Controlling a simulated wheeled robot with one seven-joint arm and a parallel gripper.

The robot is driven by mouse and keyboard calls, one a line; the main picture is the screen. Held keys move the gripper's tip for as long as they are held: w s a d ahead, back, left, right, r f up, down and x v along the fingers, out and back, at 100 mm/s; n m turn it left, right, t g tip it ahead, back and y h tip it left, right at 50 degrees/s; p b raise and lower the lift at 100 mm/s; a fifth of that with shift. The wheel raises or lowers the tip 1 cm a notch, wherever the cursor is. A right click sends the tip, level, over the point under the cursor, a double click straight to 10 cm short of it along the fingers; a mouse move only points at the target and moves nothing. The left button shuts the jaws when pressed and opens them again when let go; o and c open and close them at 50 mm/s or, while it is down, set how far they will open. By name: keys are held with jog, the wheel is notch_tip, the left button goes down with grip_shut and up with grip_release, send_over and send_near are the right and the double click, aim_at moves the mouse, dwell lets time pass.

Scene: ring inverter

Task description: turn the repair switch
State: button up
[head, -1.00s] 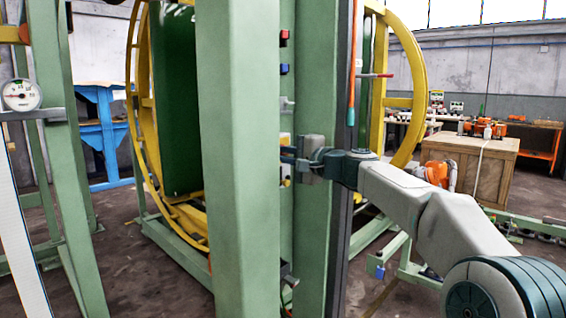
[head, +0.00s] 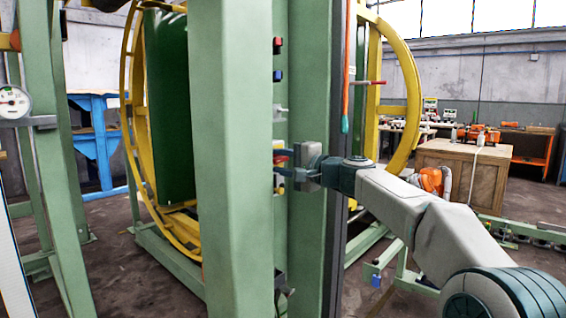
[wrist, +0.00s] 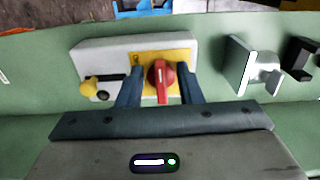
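The repair switch, a red knob (wrist: 160,80) on a yellow plate (wrist: 143,62), is on a light grey box (wrist: 98,58) fixed to a green post. In the wrist view the knob stands between the two fingers of my gripper (wrist: 160,72). The fingers are apart, one on each side of the knob, with narrow gaps showing; contact cannot be told. In the head view my gripper (head: 280,173) is at the post's side face, with a bit of the red knob (head: 281,159) just above its fingers.
A yellow knob with a black lever (wrist: 98,87) is left of the switch in the wrist view, and a metal bracket (wrist: 252,66) is right. The wide green post (head: 236,160) stands close left of the gripper. A yellow ring frame (head: 405,90) is behind.

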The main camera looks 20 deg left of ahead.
jog(key=shift+s, duration=0.15)
jog(key=shift+s+d, duration=0.1)
jog(key=shift+d, duration=0.1)
jog(key=b+v, duration=0.1)
jog(key=v, duration=1.2)
jog(key=shift+w+d, duration=0.25)
jog(key=shift+d, duration=0.05)
